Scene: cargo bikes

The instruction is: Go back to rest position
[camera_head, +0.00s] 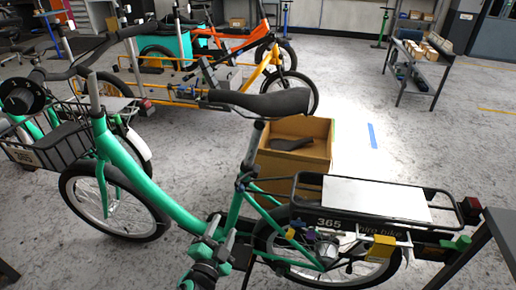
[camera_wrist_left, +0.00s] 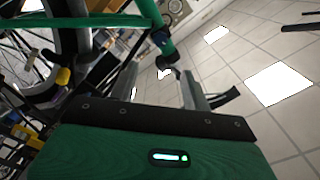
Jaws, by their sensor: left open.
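My left gripper (camera_head: 219,232) is low in the middle of the head view, in front of the green bike frame (camera_head: 142,188). Its jaws are open and look empty. In the left wrist view its two grey fingers (camera_wrist_left: 162,90) stand apart, with a green bike tube (camera_wrist_left: 92,22) beyond them. I cannot tell whether the fingers touch the bike. My right gripper is not in view.
The green bike has a black saddle (camera_head: 268,103), a front basket (camera_head: 50,148) and a rear rack with a white panel (camera_head: 376,200). A wooden box (camera_head: 318,152) stands behind it. A dark table edge (camera_head: 490,245) is at the right.

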